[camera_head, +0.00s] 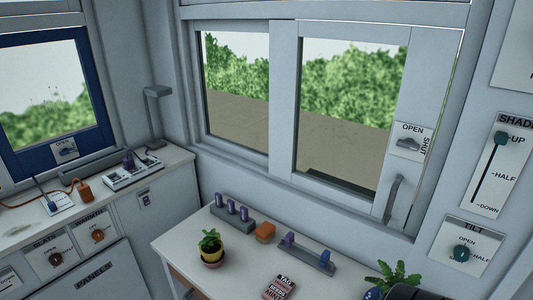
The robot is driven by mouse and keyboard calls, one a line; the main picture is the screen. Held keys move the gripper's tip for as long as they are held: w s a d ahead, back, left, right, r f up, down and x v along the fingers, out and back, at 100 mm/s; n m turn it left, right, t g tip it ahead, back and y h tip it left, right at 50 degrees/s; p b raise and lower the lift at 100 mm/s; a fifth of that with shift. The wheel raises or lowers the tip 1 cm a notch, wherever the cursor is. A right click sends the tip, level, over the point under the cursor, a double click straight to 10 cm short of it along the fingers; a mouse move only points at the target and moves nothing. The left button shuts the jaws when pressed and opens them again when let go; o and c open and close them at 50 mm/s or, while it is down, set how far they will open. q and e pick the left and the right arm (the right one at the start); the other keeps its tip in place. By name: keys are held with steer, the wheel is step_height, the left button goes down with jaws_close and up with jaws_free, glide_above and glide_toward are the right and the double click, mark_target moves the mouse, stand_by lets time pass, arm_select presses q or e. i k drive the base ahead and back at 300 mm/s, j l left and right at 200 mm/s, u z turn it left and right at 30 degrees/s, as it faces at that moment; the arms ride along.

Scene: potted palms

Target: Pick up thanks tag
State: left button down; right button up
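No tag with the word "thanks" can be made out. Neither gripper's fingers show. A dark rounded shape at the bottom right corner may be part of my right arm.
A side counter (182,158) is at left. Windows and wall switches stand behind.

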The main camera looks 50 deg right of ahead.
mark_target(218, 197)
steer(key=z, duration=1.6)
steer(key=i+j, duration=0.1)
steer(key=j, duration=0.25)
steer(key=i+j+z, duration=0.1)
steer(key=j, duration=0.25)
steer(key=i+j, duration=0.15)
steer(key=j, duration=0.2)
steer(key=i+j+z, duration=0.15)
steer(key=j, duration=0.25)
steer(key=k, duration=0.05)
